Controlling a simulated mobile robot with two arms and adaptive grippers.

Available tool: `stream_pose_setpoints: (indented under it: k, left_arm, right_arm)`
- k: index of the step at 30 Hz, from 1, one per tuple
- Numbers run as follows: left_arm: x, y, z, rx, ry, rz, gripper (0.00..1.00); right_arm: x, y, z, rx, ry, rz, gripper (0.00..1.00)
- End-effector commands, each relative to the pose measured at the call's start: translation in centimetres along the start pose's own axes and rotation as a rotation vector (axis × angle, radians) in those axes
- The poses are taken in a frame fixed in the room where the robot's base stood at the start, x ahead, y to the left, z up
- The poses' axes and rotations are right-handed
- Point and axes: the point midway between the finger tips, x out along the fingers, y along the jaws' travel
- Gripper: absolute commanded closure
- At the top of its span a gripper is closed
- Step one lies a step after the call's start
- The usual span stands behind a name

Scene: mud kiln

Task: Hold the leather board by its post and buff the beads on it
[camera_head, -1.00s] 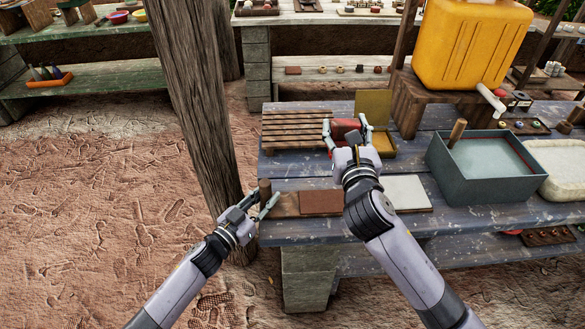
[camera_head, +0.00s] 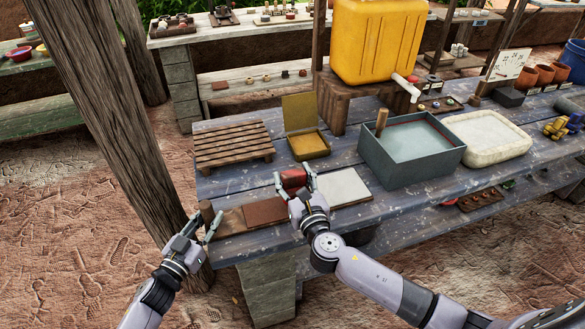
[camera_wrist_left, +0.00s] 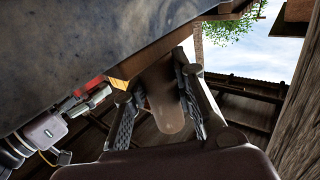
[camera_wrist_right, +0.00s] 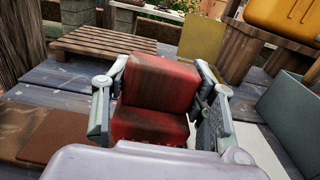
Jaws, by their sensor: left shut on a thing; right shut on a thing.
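The leather board (camera_head: 234,222) lies at the near left edge of the blue-grey table, with a brown leather patch (camera_head: 265,212) on it. Its short round wooden post (camera_head: 207,211) stands at the left end. My left gripper (camera_head: 202,226) is shut on the post, which also shows between the fingers in the left wrist view (camera_wrist_left: 166,105). My right gripper (camera_head: 294,186) is shut on a worn dark red block (camera_wrist_right: 158,85), held just right of and behind the leather patch. I cannot make out beads on the leather.
A white flat slab (camera_head: 347,187) lies right of the leather. Behind are a slatted wooden rack (camera_head: 233,145) and an open yellow box (camera_head: 309,146). A grey water bin (camera_head: 410,165) stands to the right. A wooden trunk (camera_head: 110,120) rises left of the table.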

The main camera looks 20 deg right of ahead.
Motion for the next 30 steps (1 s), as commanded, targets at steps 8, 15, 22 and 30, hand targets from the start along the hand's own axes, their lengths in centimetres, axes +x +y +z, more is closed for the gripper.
stream_pose_setpoints:
  k: [8, 15, 22, 30]
  left_arm:
    - [0.0, 0.0, 0.0, 0.0, -0.001, 0.0, 1.0]
    - [0.0, 0.0, 0.0, 0.0, -0.001, 0.0, 1.0]
    - [0.0, 0.0, 0.0, 0.0, 0.0, 0.0, 1.0]
    - [0.0, 0.0, 0.0, 0.0, 0.0, 0.0, 1.0]
  right_arm:
    - [0.1, 0.5, -3.2, 0.002, -0.001, 0.0, 0.87]
    - [0.0, 3.2, -3.2, 0.004, -0.001, 0.0, 0.87]
    - [0.0, 5.8, -3.2, 0.004, -0.001, 0.0, 0.87]
    - [0.0, 8.8, -3.2, 0.004, 0.0, 0.001, 0.87]
